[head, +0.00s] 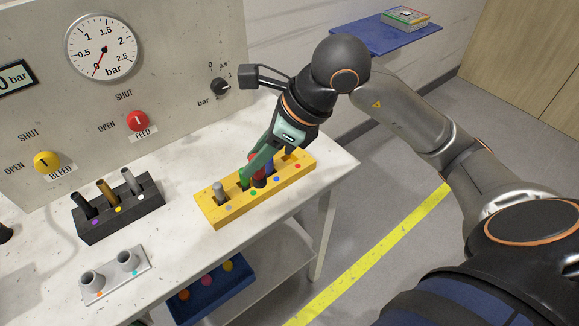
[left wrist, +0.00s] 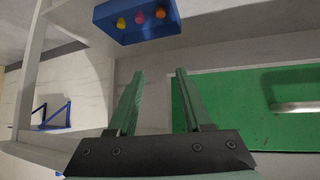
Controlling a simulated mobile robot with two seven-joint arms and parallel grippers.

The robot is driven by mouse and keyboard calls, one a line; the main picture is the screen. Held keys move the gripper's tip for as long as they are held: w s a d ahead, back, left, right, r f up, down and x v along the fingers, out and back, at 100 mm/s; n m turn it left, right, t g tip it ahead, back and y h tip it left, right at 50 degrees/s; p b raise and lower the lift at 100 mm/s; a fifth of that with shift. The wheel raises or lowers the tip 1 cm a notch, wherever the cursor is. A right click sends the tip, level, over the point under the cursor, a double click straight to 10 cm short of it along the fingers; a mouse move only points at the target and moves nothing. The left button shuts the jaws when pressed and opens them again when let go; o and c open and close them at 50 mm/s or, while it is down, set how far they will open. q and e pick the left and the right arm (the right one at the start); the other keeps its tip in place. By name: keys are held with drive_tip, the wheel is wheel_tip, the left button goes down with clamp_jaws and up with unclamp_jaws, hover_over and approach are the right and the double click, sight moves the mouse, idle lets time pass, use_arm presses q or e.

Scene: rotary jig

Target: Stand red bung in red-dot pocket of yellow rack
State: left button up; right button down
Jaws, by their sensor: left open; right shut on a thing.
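The yellow rack (head: 212,217) stands on the white bench in the head view, with a row of pockets and coloured dots along its front. The red dot (head: 298,166) is at its right end. I cannot tell whether the bung touches the rack. My left gripper (left wrist: 159,72) is open and empty in the left wrist view.
A black rack (head: 100,232) with several bungs and a grey two-socket plate (head: 112,282) stand left of the yellow rack. A gauge panel (head: 180,60) rises behind. A blue tray (head: 213,300) sits on the lower shelf. The left wrist view shows a green surface (left wrist: 235,118).

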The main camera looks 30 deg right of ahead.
drive_tip(key=m+h, duration=0.1)
drive_tip(key=m, duration=0.1)
drive_tip(key=r+m+t, duration=0.1)
drive_tip(key=r+m+h, duration=0.1)
drive_tip(key=m, duration=0.1)
drive_tip(key=shift+w+d+m+t+h+b, duration=0.1)
drive_tip(key=shift+d+m+t+h+b, duration=0.2)
drive_tip(key=shift+d+b, duration=0.1)
drive_tip(key=shift+d+r+m, duration=0.1)
drive_tip(key=shift+d+m, duration=0.05)
drive_tip(key=shift+m, duration=0.15)
drive_tip(key=shift+w+d+f, duration=1.4)
drive_tip(key=shift+d+f, duration=0.45)
drive_tip(key=shift+f, duration=0.3)
drive_tip(key=shift+w+d+f, duration=1.45)
drive_tip(key=shift+d+f, duration=0.45)
drive_tip(key=shift+f, duration=0.25)
drive_tip(key=shift+w+d+f, duration=1.4)
drive_tip(key=shift+d+f, duration=0.45)
drive_tip(key=shift+f, duration=0.3)
drive_tip(key=shift+b, duration=0.3)
drive_tip(key=c, duration=0.6)
unclamp_jaws()
drive_tip(key=shift+f, duration=0.1)
